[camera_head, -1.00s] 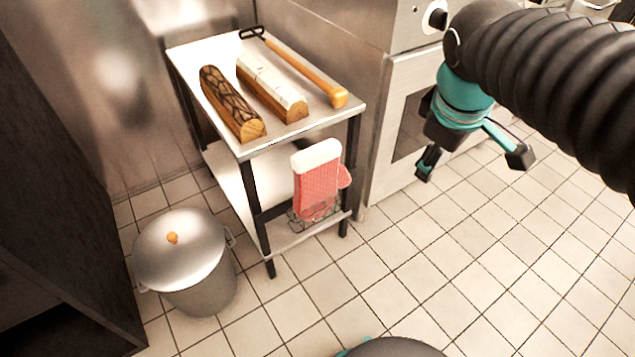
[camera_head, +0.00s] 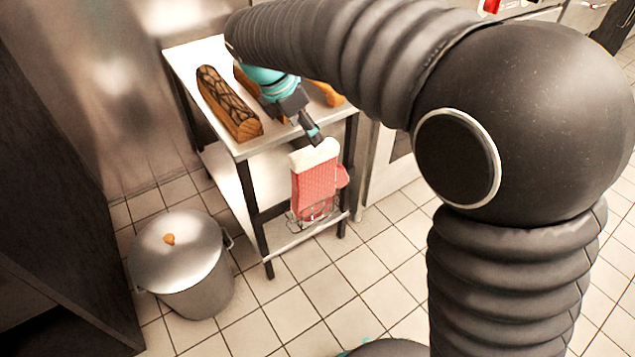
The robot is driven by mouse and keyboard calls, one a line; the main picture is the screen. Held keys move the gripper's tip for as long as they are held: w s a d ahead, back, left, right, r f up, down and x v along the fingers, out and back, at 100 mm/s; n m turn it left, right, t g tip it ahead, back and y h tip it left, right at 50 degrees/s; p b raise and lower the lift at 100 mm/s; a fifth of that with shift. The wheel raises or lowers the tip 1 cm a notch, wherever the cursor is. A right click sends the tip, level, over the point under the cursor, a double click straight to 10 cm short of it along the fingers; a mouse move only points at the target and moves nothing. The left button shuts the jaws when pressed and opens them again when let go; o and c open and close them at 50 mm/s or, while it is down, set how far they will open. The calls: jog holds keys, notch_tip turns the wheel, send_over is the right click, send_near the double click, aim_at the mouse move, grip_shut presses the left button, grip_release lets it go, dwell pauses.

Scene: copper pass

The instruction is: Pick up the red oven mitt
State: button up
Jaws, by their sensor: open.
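The red oven mitt (camera_head: 315,190) has a white cuff at its top and hangs upright at the front of a small metal table (camera_head: 243,150). Its thumb points right. My gripper (camera_head: 313,134) is open, just above the mitt's white cuff and pointing down toward it. I see a dark finger close to the cuff; whether it touches is unclear. The other finger is mostly hidden.
A log-shaped loaf (camera_head: 228,103) lies on the tabletop; other items behind it are mostly covered by my arm. A wire basket (camera_head: 297,224) sits below the mitt on the lower shelf. A lidded metal bin (camera_head: 180,260) stands left. Floor in front is clear.

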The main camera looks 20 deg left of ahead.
aim_at(321, 155)
jog(key=b+x, duration=0.1)
jog(key=x, duration=0.9)
jog(key=shift+s+d+f, duration=0.15)
jog(key=shift+f, duration=0.05)
grip_shut()
